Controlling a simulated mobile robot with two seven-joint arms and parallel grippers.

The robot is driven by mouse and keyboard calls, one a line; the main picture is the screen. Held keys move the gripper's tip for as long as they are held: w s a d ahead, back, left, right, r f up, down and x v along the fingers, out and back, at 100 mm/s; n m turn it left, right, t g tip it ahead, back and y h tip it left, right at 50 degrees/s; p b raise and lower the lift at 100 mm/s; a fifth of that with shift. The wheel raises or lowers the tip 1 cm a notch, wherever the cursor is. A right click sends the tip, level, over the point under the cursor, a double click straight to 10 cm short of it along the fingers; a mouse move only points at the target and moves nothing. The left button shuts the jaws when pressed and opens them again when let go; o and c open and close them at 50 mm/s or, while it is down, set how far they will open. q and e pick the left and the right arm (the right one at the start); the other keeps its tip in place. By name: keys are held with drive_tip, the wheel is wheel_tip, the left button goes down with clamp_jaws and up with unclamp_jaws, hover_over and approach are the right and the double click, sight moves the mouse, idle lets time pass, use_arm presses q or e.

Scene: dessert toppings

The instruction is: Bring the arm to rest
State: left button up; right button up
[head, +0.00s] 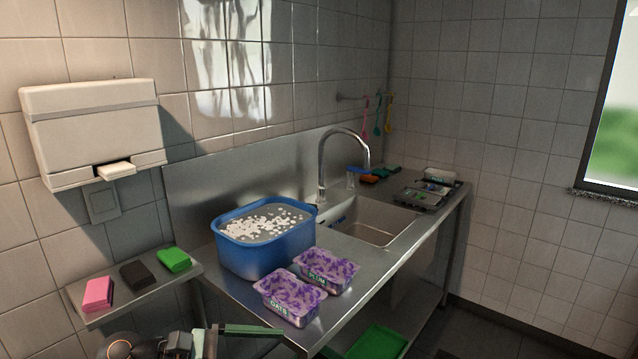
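Part of my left arm shows at the bottom left edge of the head view, with dark round joints and my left gripper (250,331) beside them. A dark green bar-like part of it reaches right, below the counter's front edge. Most of this gripper is cut off by the frame, so I cannot tell its opening or whether it holds anything. My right arm and gripper are not in view.
A steel counter (352,285) carries a blue tub (262,262) and two purple-patterned containers, OATS (290,298) and PLUM (326,271). A sink (375,222) lies behind. Pink (98,294), black (137,275) and green (174,260) blocks sit on a side shelf. A green tray (378,343) is below.

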use_arm(q)
drive_tip(key=s+a+f+m+t+y+b, duration=0.1)
drive_tip(key=s+a+f+m+t+y, duration=0.15)
drive_tip(key=f+m, duration=0.55)
drive_tip(key=s+a+f+m+t+y, duration=0.2)
drive_tip(key=s+f+m+t+y, duration=0.15)
drive_tip(key=f+m, duration=0.5)
drive_tip(key=s+a+f+m+t+y+b, duration=0.15)
drive_tip(key=f+m+t+y, duration=0.3)
drive_tip(key=m, duration=0.65)
drive_tip(key=s+a+f+n+g+y, duration=0.1)
drive_tip(key=s+f+n+g, duration=0.3)
drive_tip(key=s+f+n, duration=0.4)
wheel_tip(320, 180, down, 2)
drive_tip(key=shift+s+a+f+p, duration=0.1)
drive_tip(key=shift+s+a+p, duration=0.2)
drive_tip(key=shift+s+a, duration=0.6)
drive_tip(key=shift+s+d+g, duration=0.25)
drive_tip(key=shift+d, duration=0.05)
